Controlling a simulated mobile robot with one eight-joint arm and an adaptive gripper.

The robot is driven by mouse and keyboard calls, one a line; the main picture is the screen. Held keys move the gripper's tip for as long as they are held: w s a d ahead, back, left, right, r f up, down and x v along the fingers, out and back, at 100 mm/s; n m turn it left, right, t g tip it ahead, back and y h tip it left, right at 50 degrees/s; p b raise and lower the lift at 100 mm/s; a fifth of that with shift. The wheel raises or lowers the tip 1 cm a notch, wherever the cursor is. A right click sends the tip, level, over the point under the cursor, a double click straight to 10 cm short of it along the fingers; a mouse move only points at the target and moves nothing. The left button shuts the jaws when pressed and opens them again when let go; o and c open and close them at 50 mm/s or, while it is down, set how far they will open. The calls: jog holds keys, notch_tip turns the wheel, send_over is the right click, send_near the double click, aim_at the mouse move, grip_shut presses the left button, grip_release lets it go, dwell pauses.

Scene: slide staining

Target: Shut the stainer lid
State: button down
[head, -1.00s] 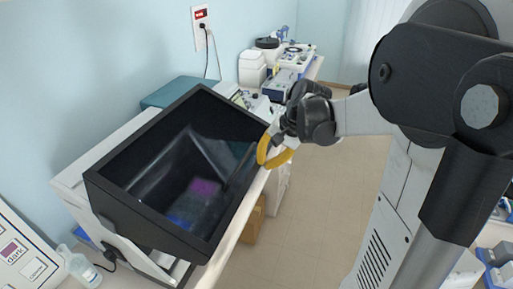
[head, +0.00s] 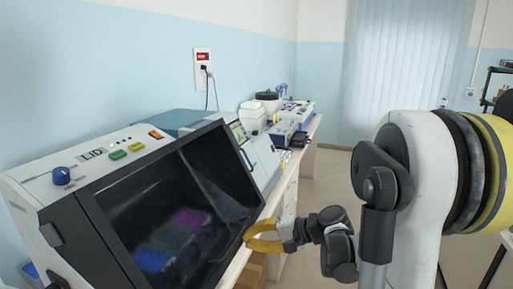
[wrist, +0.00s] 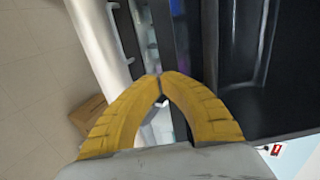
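The stainer (head: 38,185) is a white machine on the left, with a panel marked LID on top. Its large black-framed, dark glossy front (head: 112,238) faces me at a slant; a purple and a blue patch show in it. I cannot tell the lid's exact position. My gripper (head: 248,236) has yellow fingers and is beside the right edge of that frame, near its lower corner; contact is unclear. In the wrist view the fingertips (wrist: 161,75) meet with nothing seen between them, and dark stainer parts lie just beyond.
The LID panel has a blue knob (head: 61,176), green buttons (head: 118,155) and an orange switch (head: 156,135). Other white instruments (head: 252,117) stand farther along the bench. A cardboard box (wrist: 92,116) is on the floor below. Open floor lies right of the bench.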

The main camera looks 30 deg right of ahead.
jog(key=w+a+f+b, duration=0.6)
jog(key=f+b, duration=0.3)
jog(key=f, duration=0.2)
jog(key=shift+w+t+y, duration=0.3)
jog(key=shift+w+t, duration=0.1)
jog(key=shift+w, duration=0.4)
